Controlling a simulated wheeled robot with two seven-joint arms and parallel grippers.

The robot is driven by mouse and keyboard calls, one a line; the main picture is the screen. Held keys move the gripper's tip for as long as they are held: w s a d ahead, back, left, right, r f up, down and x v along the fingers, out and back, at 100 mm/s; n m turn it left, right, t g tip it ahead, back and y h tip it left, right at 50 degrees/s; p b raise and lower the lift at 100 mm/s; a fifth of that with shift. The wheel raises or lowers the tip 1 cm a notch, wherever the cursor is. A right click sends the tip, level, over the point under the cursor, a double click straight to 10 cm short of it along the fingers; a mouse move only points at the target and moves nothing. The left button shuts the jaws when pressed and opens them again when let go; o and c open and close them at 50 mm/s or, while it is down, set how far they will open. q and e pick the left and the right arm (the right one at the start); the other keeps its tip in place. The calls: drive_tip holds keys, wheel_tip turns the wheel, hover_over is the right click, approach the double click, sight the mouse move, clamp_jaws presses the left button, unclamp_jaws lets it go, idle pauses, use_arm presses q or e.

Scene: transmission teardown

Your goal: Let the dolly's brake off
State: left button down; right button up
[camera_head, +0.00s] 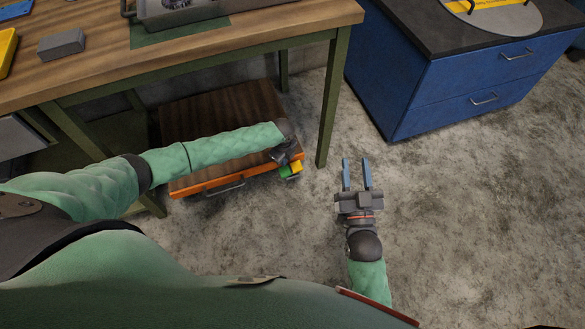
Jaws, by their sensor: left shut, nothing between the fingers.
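The dolly (225,105) is a low cart with a dark wooden deck and an orange front edge, standing on the floor under the workbench. At its front right corner are a small green pedal (287,172) and a yellow one (296,166), which look like the brake. My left arm reaches across the deck. My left gripper (288,156) is shut and empty, right above or against these pedals; its fingertips are hard to make out, so I cannot tell whether it touches them. My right gripper (356,166) is open and empty over the floor, right of the dolly.
The wooden workbench (110,80) overhangs the dolly, and its green leg (331,105) stands right beside the dolly's corner. A blue drawer cabinet (465,95) is at the upper right. The concrete floor at the right front is clear.

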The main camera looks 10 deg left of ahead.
use_arm(q)
drive_tip(key=shift+r, duration=0.25)
drive_tip(key=shift+r+p, duration=0.2)
drive_tip(key=shift+p, duration=0.25)
drive_tip(key=shift+r+p, duration=0.4)
use_arm(e)
drive_tip(key=s+f+g, duration=0.1)
drive_tip(key=f+g, duration=0.2)
drive_tip(key=f, duration=0.6)
drive_tip(key=s+f+g+h, duration=0.1)
drive_tip(key=s+f+g, duration=0.1)
drive_tip(key=f, duration=0.7)
drive_tip(key=shift+s+a+f+g, duration=0.15)
drive_tip(key=shift+s+f+g, duration=0.1)
drive_tip(key=shift+g, duration=0.55)
use_arm(q)
drive_tip(key=shift+d, duration=0.1)
